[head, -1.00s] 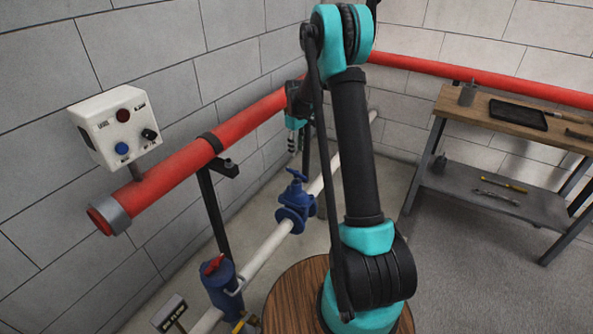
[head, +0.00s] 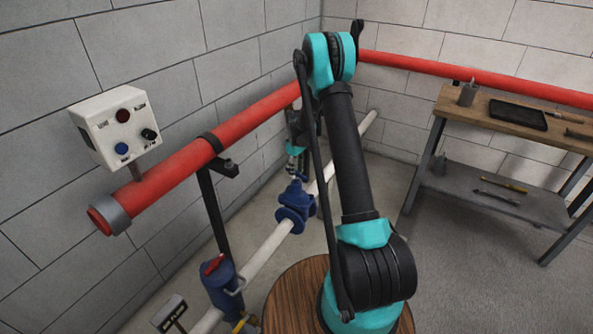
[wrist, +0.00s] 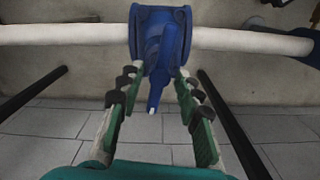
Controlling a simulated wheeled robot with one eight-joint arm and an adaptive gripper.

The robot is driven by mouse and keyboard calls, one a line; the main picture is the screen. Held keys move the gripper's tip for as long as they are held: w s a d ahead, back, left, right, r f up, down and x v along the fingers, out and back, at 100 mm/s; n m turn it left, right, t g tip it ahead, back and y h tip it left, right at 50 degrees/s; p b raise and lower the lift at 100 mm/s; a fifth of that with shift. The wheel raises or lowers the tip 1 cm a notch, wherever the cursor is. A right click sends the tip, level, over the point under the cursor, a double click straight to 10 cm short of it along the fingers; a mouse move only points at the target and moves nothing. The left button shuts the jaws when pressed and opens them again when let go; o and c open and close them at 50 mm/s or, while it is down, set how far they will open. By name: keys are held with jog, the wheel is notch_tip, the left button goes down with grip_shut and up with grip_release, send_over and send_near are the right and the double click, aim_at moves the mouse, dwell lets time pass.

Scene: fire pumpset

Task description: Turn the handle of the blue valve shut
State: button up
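The blue valve (head: 295,207) sits on a white pipe beside the wall. In the wrist view the valve body (wrist: 160,22) is at the top centre. Its blue handle (wrist: 155,90) points down the picture, with a pale tip. My gripper (head: 297,168) is low over the valve in the head view. In the wrist view my gripper (wrist: 160,80) is open, its green fingers with dark pads on either side of the handle. Gaps show between handle and fingers, so nothing is gripped. In the head view the gripper partly hides the handle.
The white pipe (head: 268,246) runs along the wall. A thick red pipe (head: 175,162) runs above it, with a white control box (head: 115,125). A blue fitting with a red top (head: 220,285) stands in front. A workbench (head: 480,107) is at the right.

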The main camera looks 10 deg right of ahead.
jog(key=shift+c, duration=0.3)
grip_shut()
jog(key=shift+m, duration=0.4)
